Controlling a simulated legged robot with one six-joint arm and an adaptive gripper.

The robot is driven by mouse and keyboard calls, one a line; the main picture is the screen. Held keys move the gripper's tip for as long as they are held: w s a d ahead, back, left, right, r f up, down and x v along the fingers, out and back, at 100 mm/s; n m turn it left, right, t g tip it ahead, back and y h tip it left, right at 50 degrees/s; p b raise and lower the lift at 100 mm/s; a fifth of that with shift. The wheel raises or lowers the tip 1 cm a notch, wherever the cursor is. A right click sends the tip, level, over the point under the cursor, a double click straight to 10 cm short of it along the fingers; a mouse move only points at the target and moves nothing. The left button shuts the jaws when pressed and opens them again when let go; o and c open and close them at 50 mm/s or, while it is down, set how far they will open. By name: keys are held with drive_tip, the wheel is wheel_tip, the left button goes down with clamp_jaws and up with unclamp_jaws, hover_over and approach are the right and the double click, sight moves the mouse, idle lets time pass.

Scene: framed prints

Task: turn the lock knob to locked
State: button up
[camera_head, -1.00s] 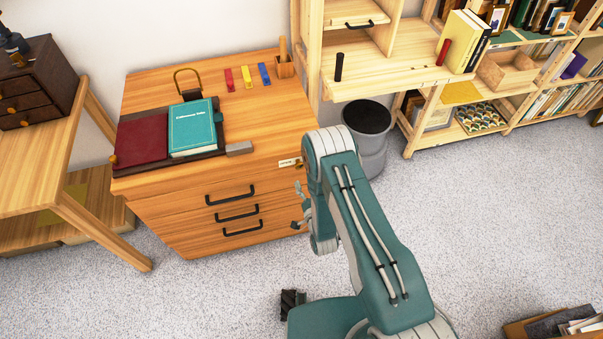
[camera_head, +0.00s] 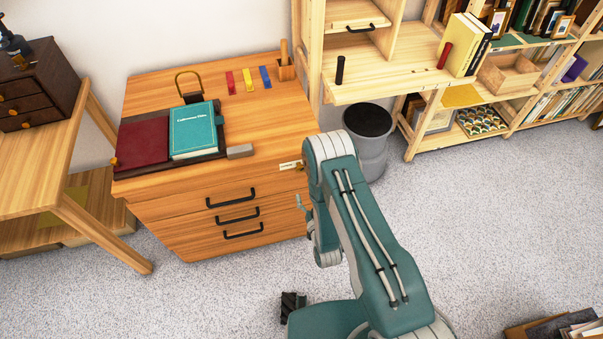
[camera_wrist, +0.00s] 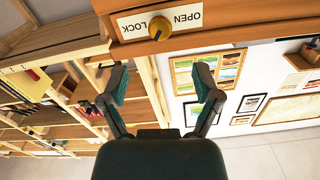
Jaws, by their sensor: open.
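The lock knob (camera_wrist: 159,28) is a small round brass knob on a white plate (camera_wrist: 185,18) marked OPEN and LOCK. The plate appears upside down in the wrist view, with OPEN right of the knob and LOCK left. The knob has a dark mark; which word it points at is too small to tell. My gripper (camera_wrist: 159,84) is open and empty, its fingers apart below the knob in the picture and not touching it. In the head view the plate (camera_head: 288,165) is on the cabinet's front upper right corner, and my arm hides most of the gripper.
The wooden cabinet (camera_head: 160,212) has black drawer handles and holds books (camera_head: 192,130), a padlock (camera_head: 188,88) and a grey block (camera_head: 240,151). A grey bin (camera_head: 371,150) and shelves (camera_head: 420,85) stand to the right.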

sight(301, 171)
drive_tip(key=shift+n, duration=0.7)
drive_tip(key=x, duration=1.1)
clamp_jaws()
